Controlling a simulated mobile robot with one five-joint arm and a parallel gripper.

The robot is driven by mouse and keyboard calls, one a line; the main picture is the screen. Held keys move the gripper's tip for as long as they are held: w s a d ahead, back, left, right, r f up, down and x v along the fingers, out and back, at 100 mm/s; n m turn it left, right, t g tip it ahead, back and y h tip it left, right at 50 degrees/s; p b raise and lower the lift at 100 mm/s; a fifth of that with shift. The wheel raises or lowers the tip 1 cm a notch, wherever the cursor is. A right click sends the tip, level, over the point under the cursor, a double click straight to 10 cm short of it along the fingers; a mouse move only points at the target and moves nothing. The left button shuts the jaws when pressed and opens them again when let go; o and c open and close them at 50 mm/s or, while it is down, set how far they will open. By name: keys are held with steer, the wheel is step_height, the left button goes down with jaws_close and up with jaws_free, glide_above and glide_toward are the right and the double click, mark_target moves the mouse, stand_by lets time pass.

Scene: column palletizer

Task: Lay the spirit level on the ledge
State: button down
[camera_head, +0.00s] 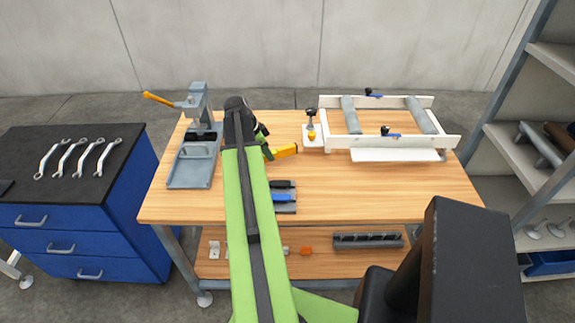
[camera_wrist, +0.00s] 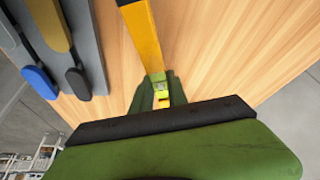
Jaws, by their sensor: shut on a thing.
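The spirit level (camera_head: 286,150) is a yellow bar above the wooden bench top, left of the white roller frame. In the wrist view the level (camera_wrist: 143,38) runs from between my green fingers toward the top edge. My gripper (camera_wrist: 154,95) is shut on one end of it. In the head view my gripper (camera_head: 267,153) is largely hidden by my arm. A white flat ledge (camera_head: 398,155) runs along the front of the roller frame, to the right of the level and apart from it.
The roller frame (camera_head: 443,140) stands at the bench's back right. A small white plate with a black knob (camera_head: 311,112) lies between level and frame. A grey press (camera_head: 195,150) stands at left. A grey holder with blue and black handles (camera_head: 284,197) lies near my arm. The bench's front right is clear.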

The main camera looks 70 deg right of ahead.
mark_target(288, 155)
step_height(288, 155, down, 3)
steer(key=shift+r+b, duration=0.1)
steer(key=shift+b, duration=0.55)
steer(key=shift+s+d+r+p, duration=0.35)
steer(key=shift+s+d, duration=0.25)
steer(key=shift+s+d+r+p, duration=0.3)
steer(key=shift+s+d, duration=0.25)
steer(key=shift+s, duration=0.05)
steer(key=shift+s+d, duration=0.35)
steer(key=s+d, duration=0.1)
steer(key=s+d+f+b, duration=0.1)
steer(key=s, duration=0.1)
steer(key=shift+d, duration=0.35)
steer(key=shift+w+f+b, duration=0.1)
steer(key=shift+f+b, duration=0.2)
steer(key=shift+f, duration=0.05)
steer(key=shift+a+r, duration=0.1)
steer(key=shift+r, duration=0.15)
steer(key=shift+f, duration=0.25)
steer(key=c, duration=1.3)
jaws_free()
steer(key=shift+r, duration=0.1)
